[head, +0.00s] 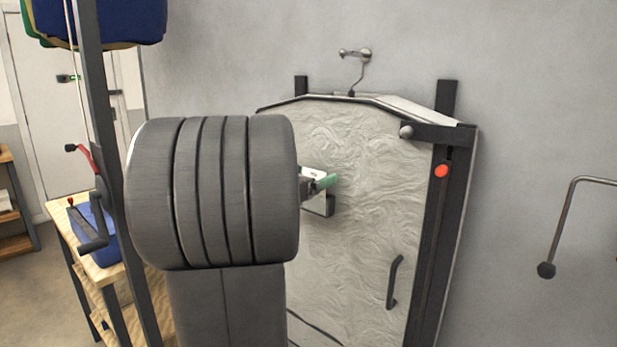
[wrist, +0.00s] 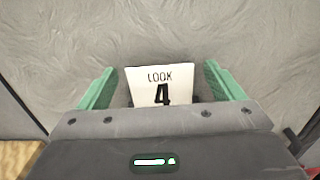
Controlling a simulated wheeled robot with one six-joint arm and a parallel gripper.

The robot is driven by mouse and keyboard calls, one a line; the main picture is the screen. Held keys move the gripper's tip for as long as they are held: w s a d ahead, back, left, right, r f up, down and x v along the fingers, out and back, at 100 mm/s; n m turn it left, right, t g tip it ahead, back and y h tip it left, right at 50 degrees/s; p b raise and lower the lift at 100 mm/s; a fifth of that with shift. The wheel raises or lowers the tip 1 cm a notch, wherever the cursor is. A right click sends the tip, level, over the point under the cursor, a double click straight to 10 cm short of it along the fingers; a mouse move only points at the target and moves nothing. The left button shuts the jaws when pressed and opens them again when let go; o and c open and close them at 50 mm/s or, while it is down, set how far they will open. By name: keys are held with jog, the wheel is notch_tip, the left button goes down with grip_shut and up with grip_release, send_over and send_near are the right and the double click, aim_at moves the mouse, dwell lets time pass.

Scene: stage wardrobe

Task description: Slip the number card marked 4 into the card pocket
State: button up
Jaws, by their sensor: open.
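The white number card (wrist: 143,88), printed "LOOK" and "4", stands upright between my gripper's green fingers in the wrist view. My gripper (wrist: 160,68) is open, with a gap on each side of the card. In the head view my gripper (head: 322,181) is at the pale door, mostly hidden by my arm. A white bit of the card (head: 314,173) shows there, just above the small card pocket (head: 323,206). In the wrist view, dark bits show beside the card's lower edge. My gripper body hides the card's bottom, so how deep it sits I cannot tell.
The pale textured door (head: 365,150) has a dark handle (head: 394,282) at lower right and a dark frame with a red knob (head: 441,171). A hook (head: 356,55) is above it. A wooden bench (head: 92,245) with a blue bin stands at left. A bent rod (head: 560,225) is at right.

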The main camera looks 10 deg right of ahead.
jog(key=shift+a, duration=0.1)
jog(key=v, duration=1.3)
jog(key=shift+s+a, duration=0.2)
jog(key=shift+s, duration=0.05)
jog(key=x, duration=1.4)
jog(key=shift+a+r, duration=0.1)
jog(key=shift+r, duration=0.05)
